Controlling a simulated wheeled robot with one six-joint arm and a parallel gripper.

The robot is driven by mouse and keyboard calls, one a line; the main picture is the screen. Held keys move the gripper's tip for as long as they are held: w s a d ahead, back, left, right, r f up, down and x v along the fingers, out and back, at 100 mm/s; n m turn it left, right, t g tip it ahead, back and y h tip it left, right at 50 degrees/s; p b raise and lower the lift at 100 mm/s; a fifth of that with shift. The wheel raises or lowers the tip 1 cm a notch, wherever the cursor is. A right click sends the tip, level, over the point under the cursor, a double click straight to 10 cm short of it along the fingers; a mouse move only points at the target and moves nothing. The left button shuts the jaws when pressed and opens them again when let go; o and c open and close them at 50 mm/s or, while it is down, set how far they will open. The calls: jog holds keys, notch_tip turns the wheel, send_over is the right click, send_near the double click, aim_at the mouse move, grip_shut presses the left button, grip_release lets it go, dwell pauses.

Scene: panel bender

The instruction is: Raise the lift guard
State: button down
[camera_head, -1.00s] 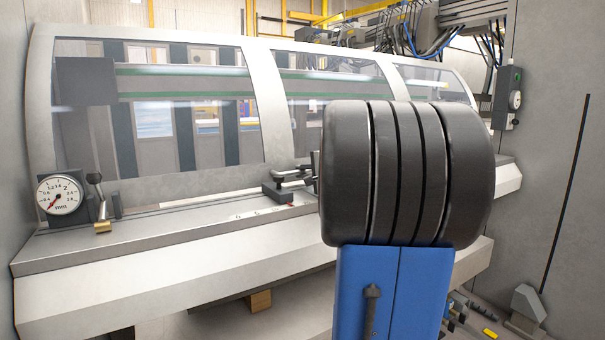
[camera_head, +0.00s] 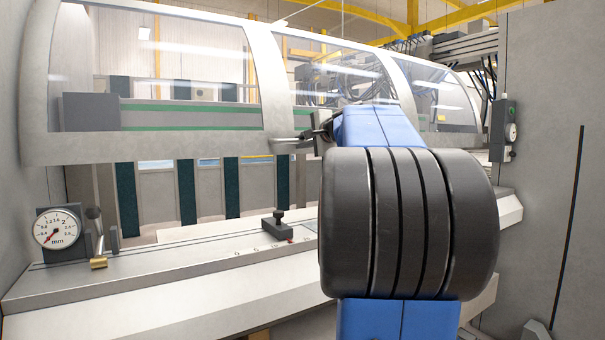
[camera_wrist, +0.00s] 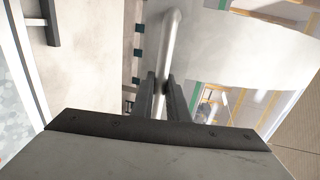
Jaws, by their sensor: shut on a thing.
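The lift guard (camera_head: 150,147) is a pale frame with clear curved windows. It is raised, with an open gap between its lower edge and the machine bed. My gripper (camera_head: 318,136) is at the guard's lower edge near the middle, partly hidden by my arm. In the wrist view my gripper (camera_wrist: 161,92) has its two fingers shut on the guard's handle (camera_wrist: 170,40), a bent metal bar. The handle's end also shows in the head view (camera_head: 290,141).
The machine bed (camera_head: 190,262) runs below the guard. A dial gauge (camera_head: 57,229) stands at its left end, and a dark clamp block (camera_head: 278,226) sits on it near the middle. A control box (camera_head: 503,130) is on the right wall. My black arm joint covers the centre right.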

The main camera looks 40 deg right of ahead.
notch_tip(320, 180, up, 12)
dwell(0.3)
jog(key=c, duration=1.7)
grip_release()
jog(key=shift+c, duration=0.2)
jog(key=v, duration=1.7)
jog(key=shift+s, duration=0.15)
